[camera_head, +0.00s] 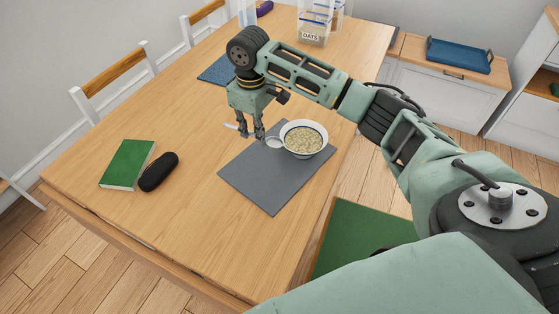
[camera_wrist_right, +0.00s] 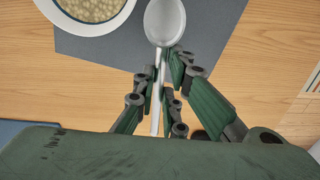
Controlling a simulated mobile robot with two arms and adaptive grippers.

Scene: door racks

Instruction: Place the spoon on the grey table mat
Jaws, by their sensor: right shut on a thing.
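A silver spoon (camera_wrist_right: 164,22) is held by its handle between the fingers of my right gripper (camera_wrist_right: 166,88). In the head view the spoon's bowl (camera_head: 274,142) shows beside the right gripper (camera_head: 252,137), over the upper part of the grey table mat (camera_head: 272,190). The handle end sticks out to the left of the fingers. I cannot tell whether the spoon touches the mat. A white bowl of oats (camera_head: 304,138) stands on the mat's upper right part, close to the spoon. My left gripper is not in view.
A green book (camera_head: 127,164) and a black case (camera_head: 159,172) lie on the wooden table (camera_head: 160,230) at the left. A blue mat (camera_head: 216,70) and an oats container (camera_head: 313,27) are farther back. The front of the grey mat is clear.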

